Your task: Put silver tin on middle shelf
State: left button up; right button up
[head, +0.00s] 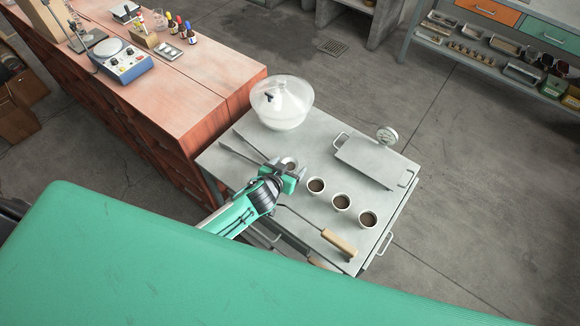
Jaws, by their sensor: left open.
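My left gripper (286,174) is open over the grey metal cart top (328,142), with its fingers around or just above a small round container (290,163). I cannot tell whether they touch it. I cannot tell for sure which item is the silver tin. No middle shelf can be clearly made out; the cart's lower part is mostly hidden. My right gripper is not in view.
A clear domed vessel (282,102) stands at the cart's back. A wooden-handled tool (338,243) lies in front, and long metal tools (240,153) lie left. A reddish bench (180,80) adjoins; a shelved rack (490,61) stands far right.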

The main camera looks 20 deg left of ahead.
pick_arm(q)
jog(key=c, duration=1)
jog(key=shift+c, duration=0.4)
jog(key=shift+r, duration=0.1)
